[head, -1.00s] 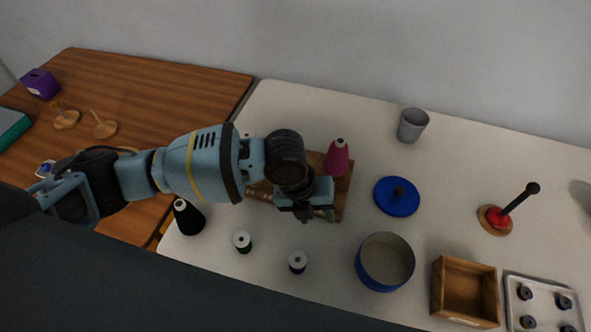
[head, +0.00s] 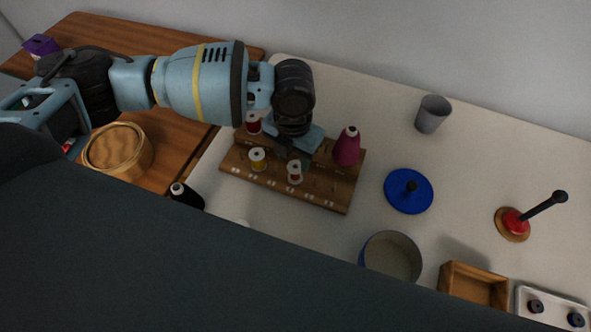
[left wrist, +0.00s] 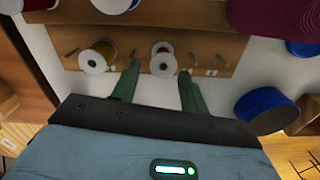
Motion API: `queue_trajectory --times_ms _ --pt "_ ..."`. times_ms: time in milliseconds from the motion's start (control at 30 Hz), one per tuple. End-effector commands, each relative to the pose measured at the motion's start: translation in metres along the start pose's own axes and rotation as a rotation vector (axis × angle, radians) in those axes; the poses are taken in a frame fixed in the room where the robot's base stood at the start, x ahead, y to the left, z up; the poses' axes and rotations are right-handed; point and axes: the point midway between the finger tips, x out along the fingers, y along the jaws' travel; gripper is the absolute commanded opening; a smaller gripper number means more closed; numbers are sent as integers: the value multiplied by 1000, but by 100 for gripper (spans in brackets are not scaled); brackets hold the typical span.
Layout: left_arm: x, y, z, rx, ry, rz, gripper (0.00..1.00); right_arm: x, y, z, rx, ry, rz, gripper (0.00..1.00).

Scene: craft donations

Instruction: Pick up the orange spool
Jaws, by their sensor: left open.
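A wooden peg rack (head: 327,191) stands on the pale table and holds several spools. The spool with a thin reddish-orange winding and white flanges (head: 294,173), which I take for the orange one, sits at its front, right of a yellow spool (head: 257,160). In the left wrist view the orange spool (left wrist: 163,60) shows its white end, ahead of and between the fingertips. The yellow spool (left wrist: 97,58) is left of it. My left gripper (left wrist: 158,82) is open and empty, its fingers pointing at the rack. In the head view the left gripper (head: 296,153) hangs over the rack, fingertips partly hidden.
A red spool (head: 253,123) and a magenta cone (head: 347,147) flank the gripper on the rack. A blue lid (head: 408,191), blue pot (head: 391,256), grey cup (head: 432,114) and wooden box (head: 473,286) stand to the right. A black cone (head: 186,195) is at left.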

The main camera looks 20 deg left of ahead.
Motion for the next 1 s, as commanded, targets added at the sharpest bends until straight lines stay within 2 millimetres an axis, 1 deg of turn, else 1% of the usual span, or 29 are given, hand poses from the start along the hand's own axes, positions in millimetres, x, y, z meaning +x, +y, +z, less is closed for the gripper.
queue_trajectory --times_ms 167,400,500,600,800,867,1000 --pt "5 -1 0 0 -1 0 44 0 0 0 0 0 0 36" --pt "38 -5 0 -1 0 1 44 1 0 -2 -1 4 0 36" --pt "48 -4 0 -1 -1 0 44 3 1 -4 -2 9 1 36" --pt "52 -4 0 -1 -2 0 44 4 2 -6 -2 13 2 36" --pt "52 -4 0 -1 -2 0 44 4 2 -7 -3 14 2 36" --pt "52 -4 0 -1 -2 0 38 4 2 -7 -2 14 2 36" --pt "52 -4 0 -1 -2 0 19 3 1 -5 -2 11 1 36"
